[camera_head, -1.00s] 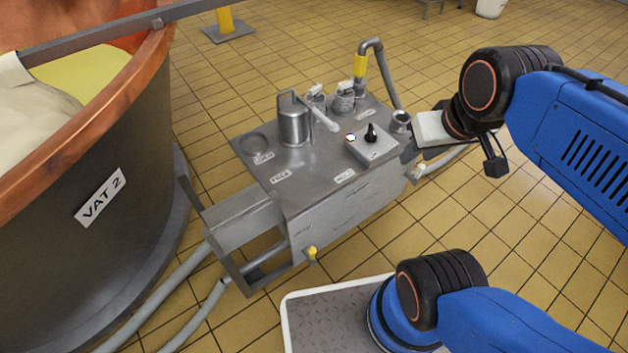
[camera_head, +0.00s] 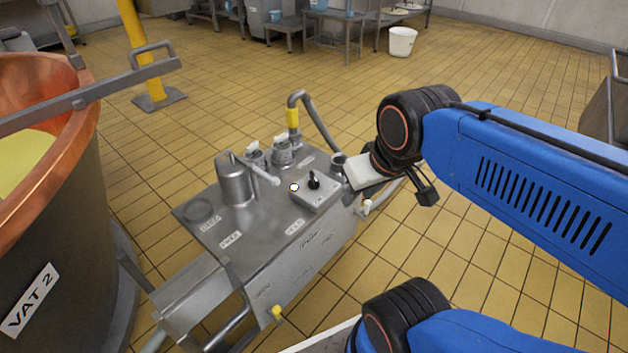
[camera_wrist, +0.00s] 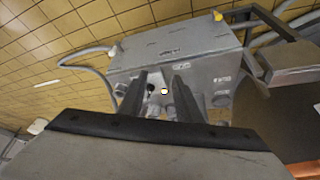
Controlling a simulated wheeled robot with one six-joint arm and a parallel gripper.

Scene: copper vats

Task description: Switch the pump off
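The pump unit (camera_head: 265,240) is a grey metal cabinet on the floor. On its top is a small grey control box (camera_head: 322,199) with a black knob (camera_head: 314,181) and a lit whitish lamp (camera_head: 294,187). The knob (camera_wrist: 151,88) and lamp (camera_wrist: 164,91) also show in the wrist view. My gripper (camera_wrist: 161,78) is open and empty there, its two dark fingers on either side of the knob and lamp in the picture. In the head view my gripper is just right of the box; its fingertips are hard to make out. I see no contact with the knob.
A metal canister (camera_head: 236,182), small fittings and a pipe with a yellow band (camera_head: 293,118) stand on the cabinet top. The copper vat marked VAT 2 (camera_head: 60,225) is at the left. Tiled floor is open behind and right. A white bucket (camera_head: 402,41) stands far back.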

